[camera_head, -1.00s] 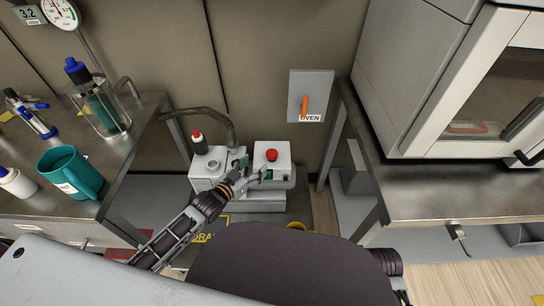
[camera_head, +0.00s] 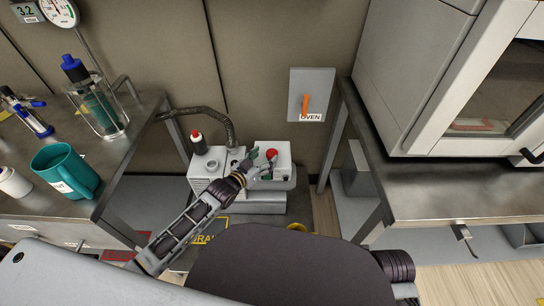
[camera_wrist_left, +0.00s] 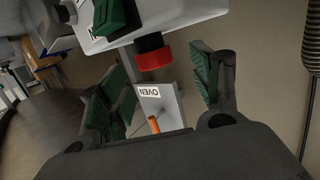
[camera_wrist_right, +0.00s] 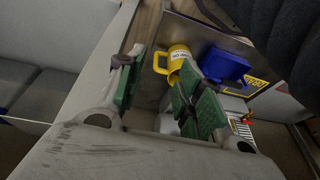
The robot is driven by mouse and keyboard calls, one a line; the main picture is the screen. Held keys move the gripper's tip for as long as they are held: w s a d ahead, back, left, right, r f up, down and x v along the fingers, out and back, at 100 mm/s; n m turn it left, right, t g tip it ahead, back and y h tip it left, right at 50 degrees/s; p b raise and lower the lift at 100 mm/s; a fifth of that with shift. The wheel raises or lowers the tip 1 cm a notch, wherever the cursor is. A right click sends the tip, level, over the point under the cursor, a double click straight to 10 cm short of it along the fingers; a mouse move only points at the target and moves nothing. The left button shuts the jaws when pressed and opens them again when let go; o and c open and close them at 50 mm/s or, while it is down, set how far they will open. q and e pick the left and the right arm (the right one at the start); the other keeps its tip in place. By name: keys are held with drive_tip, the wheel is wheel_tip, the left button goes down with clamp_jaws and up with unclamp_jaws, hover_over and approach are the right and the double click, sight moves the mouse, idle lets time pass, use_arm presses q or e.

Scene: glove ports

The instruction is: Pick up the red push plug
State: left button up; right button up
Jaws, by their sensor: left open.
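The red push plug (camera_head: 271,153) sits on top of a white and grey pump unit (camera_head: 283,160) on the floor in the head view. My left gripper (camera_head: 260,164) is open and empty, close beside the plug on its near left side. In the left wrist view the plug (camera_wrist_left: 152,55) shows as a red cap with a dark underside, beyond and between the spread green pads of the left gripper (camera_wrist_left: 158,88). The pads appear apart from it. My right gripper (camera_wrist_right: 162,92) shows only in its own wrist view, open with nothing between its pads.
A black bottle with a red cap (camera_head: 198,143) stands left on the pump unit, by a dark hose (camera_head: 205,112). A steel bench with a teal mug (camera_head: 66,172) is at left, another bench at right. A yellow mug (camera_wrist_right: 176,62) and blue object (camera_wrist_right: 224,65) lie beyond the right gripper.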

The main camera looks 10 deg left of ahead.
sight(271, 154)
use_arm(q)
drive_tip(key=shift+w, duration=0.1)
use_arm(e)
drive_tip(key=shift+f, duration=0.15)
use_arm(q)
drive_tip(key=shift+w+d+f, duration=0.1)
drive_tip(key=shift+w+d, duration=0.05)
drive_tip(key=shift+w, duration=0.05)
drive_tip(key=shift+w+d+f+b, duration=0.2)
drive_tip(key=shift+w+d+b, duration=0.15)
drive_tip(key=shift+w+b, duration=0.15)
drive_tip(key=shift+w+d+f, duration=0.1)
drive_tip(key=shift+w+d, duration=0.1)
drive_tip(key=shift+w, duration=0.15)
drive_tip(key=shift+w+d+f+b, duration=0.1)
drive_tip(key=shift+w+d+b, duration=0.15)
drive_tip(key=shift+w+b, duration=0.25)
drive_tip(key=shift+w+d+f, duration=0.1)
drive_tip(key=shift+w+d, duration=0.15)
drive_tip(key=shift+w, duration=0.3)
use_arm(e)
drive_tip(key=shift+w+a+f+t+y, duration=0.1)
drive_tip(key=shift+a+f+t+y, duration=0.4)
drive_tip(key=shift+f, duration=0.3)
drive_tip(key=shift+w+r, duration=0.15)
drive_tip(key=shift+r, duration=0.05)
